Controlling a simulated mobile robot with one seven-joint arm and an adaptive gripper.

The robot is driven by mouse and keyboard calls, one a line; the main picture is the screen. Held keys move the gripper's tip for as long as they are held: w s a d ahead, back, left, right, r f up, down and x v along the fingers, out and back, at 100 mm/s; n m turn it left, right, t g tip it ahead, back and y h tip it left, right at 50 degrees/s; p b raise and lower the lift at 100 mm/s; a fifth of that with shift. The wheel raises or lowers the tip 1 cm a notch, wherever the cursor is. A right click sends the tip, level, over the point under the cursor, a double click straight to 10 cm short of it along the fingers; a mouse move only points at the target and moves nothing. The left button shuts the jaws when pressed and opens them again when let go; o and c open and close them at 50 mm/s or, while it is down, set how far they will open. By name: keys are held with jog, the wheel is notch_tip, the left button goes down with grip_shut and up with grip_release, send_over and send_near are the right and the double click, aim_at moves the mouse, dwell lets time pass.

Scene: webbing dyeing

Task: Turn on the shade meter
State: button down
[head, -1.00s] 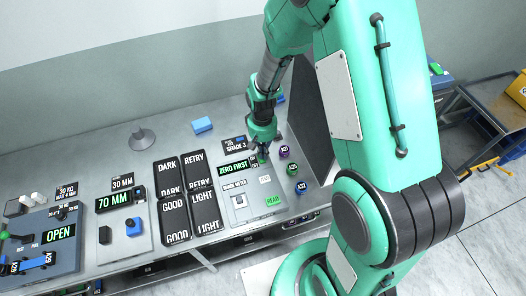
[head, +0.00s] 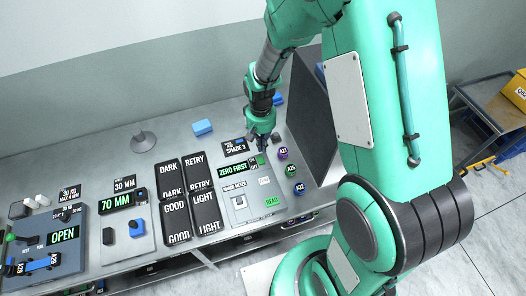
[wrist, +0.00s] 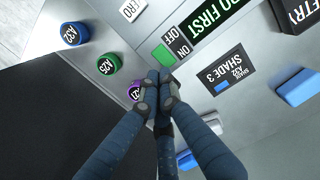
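The shade meter (head: 238,205) is a light grey panel labelled SHADE METER on the bench. Its black display (head: 233,169) shows ZERO FIRST in lit green letters. A green switch (head: 261,160) sits at its upper right beside ON and OFF labels. In the wrist view the green switch (wrist: 163,56) lies just beyond my fingertips, on the ON side of the labels. My gripper (head: 262,146) is above the far edge of the meter, close to the switch. In the wrist view its fingertips (wrist: 158,84) are together with nothing visible between them.
Purple (head: 282,153), green (head: 291,170) and blue (head: 299,188) round samples stand right of the meter. A SHADE 3 card (head: 235,147) lies behind it. Dark labelled trays (head: 205,210) are at its left. A dark upright panel (head: 312,115) stands at the right.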

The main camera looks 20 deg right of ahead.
notch_tip(320, 180, up, 8)
jog(key=shift+w, duration=0.3)
dwell(0.4)
jog(key=s+r+t+b, duration=0.1)
jog(key=s+r+t, duration=0.15)
jog(key=r, duration=0.65)
jog(key=s+r+t+b, duration=0.2)
jog(key=s+r, duration=0.5)
jog(key=s, duration=0.3)
jog(key=s+d+r+t+b, duration=0.1)
jog(key=s+r+t+b, duration=0.1)
jog(key=s+r, duration=0.4)
jog(key=s+b, duration=0.1)
jog(key=s, duration=0.3)
jog(key=shift+s+d+r, duration=0.15)
jog(key=shift+d+r, duration=0.15)
jog(key=shift+r, duration=0.05)
dwell(1.0)
